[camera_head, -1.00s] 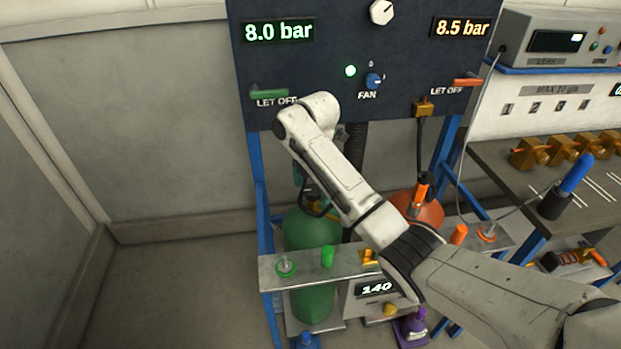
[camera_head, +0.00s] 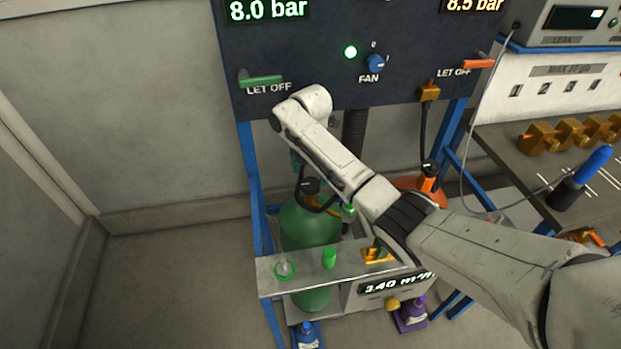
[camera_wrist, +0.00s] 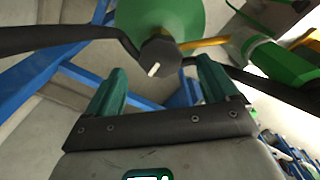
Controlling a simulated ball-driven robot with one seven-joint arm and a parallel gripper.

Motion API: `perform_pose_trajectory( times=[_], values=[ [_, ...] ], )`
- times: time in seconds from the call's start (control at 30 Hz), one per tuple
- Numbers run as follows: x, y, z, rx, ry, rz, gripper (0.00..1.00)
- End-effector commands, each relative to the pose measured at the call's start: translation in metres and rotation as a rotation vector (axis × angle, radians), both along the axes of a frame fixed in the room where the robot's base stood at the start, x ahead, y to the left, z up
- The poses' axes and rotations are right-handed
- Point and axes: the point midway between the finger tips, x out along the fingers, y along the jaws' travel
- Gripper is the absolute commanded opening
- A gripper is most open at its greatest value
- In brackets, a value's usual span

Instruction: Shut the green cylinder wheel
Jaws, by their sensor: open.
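The green cylinder (camera_head: 312,228) stands upright in the blue frame, partly behind the shelf; its body also shows at the top of the wrist view (camera_wrist: 178,15). A black faceted knob (camera_wrist: 160,58) with a white mark and dark hoses sits by it; it shows in the head view (camera_head: 309,186). A green round part (camera_wrist: 262,60) on a brass fitting, possibly the wheel, lies right of the fingers and shows in the head view (camera_head: 347,210). My gripper (camera_wrist: 162,82) is open and empty, the black knob beyond and between its teal fingertips. In the head view my arm hides most of it.
A dark panel (camera_head: 310,55) with a green let-off lever (camera_head: 262,80) is above. A shelf (camera_head: 265,282) with green and brass fittings is in front of the cylinder. An orange cylinder (camera_head: 430,186) stands right, partly behind my arm. The floor at left is clear.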

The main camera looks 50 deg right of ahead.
Motion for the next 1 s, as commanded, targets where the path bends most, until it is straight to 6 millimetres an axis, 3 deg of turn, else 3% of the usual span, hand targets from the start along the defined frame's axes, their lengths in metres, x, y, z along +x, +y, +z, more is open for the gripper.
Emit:
perform_pose_trajectory(
  times=[0.23, 0.63, 1.0],
  values=[
    [0.000, 0.000, -0.031, 0.001, 0.001, 0.000, 0.87],
    [0.000, 0.001, -0.037, 0.000, -0.001, 0.000, 0.87],
    [0.000, 0.000, -0.037, 0.000, -0.001, 0.000, 0.52]
  ],
)
